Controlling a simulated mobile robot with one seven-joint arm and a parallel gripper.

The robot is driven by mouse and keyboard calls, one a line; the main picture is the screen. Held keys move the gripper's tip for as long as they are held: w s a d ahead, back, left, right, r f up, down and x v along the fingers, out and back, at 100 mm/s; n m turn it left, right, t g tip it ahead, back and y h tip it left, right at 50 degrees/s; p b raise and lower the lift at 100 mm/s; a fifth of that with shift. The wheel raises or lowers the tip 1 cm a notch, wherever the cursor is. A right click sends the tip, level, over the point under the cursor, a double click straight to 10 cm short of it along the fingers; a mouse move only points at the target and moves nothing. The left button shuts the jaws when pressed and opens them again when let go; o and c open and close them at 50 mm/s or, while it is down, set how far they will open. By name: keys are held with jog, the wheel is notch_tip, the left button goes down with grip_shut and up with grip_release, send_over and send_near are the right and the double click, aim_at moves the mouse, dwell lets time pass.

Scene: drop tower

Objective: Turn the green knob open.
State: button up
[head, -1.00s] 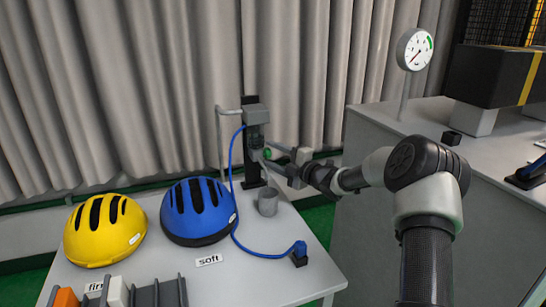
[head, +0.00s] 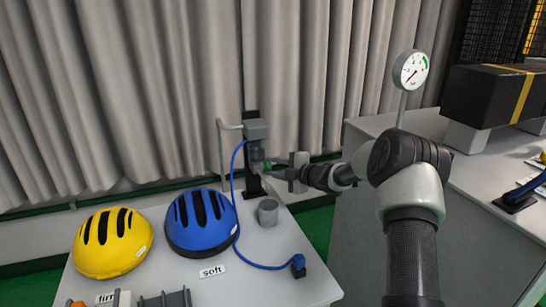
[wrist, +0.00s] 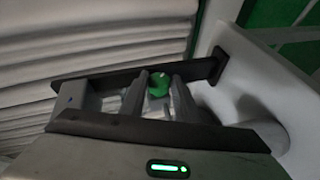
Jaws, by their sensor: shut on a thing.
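The green knob (head: 267,165) is on the grey and black post fixture (head: 256,132) at the back of the table. My gripper (head: 273,171) reaches it from the right, level with it. In the wrist view the green knob (wrist: 158,84) sits between the two grey fingers (wrist: 159,96), which are shut on its sides. The fingers hide the knob's flanks, and I cannot tell how far it is turned.
A grey cup (head: 268,213) stands just below the gripper. A blue hose (head: 234,205) runs from the fixture across the table. Blue (head: 200,222) and yellow (head: 112,244) helmets lie to the left. A round gauge (head: 411,70) stands on the grey cabinet at right.

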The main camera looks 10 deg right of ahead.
jog(key=g+h+p, duration=0.1)
jog(key=g+p, duration=0.1)
jog(key=p, duration=0.3)
jog(key=m+g+h+p, duration=0.1)
jog(key=g+p, duration=0.2)
jog(key=p, duration=0.2)
jog(key=r+m+g+h+p, duration=0.1)
jog(key=g+p, duration=0.1)
jog(key=p, duration=0.3)
jog(key=shift+w+a+g, duration=0.15)
jog(key=shift+w+g, duration=0.2)
jog(key=shift+g, duration=0.05)
jog(key=shift+r, duration=0.15)
jog(key=o, duration=1)
jog(key=shift+o, duration=0.2)
jog(key=v, duration=1.7)
jog(key=shift+w+r, duration=0.15)
jog(key=shift+r, duration=0.1)
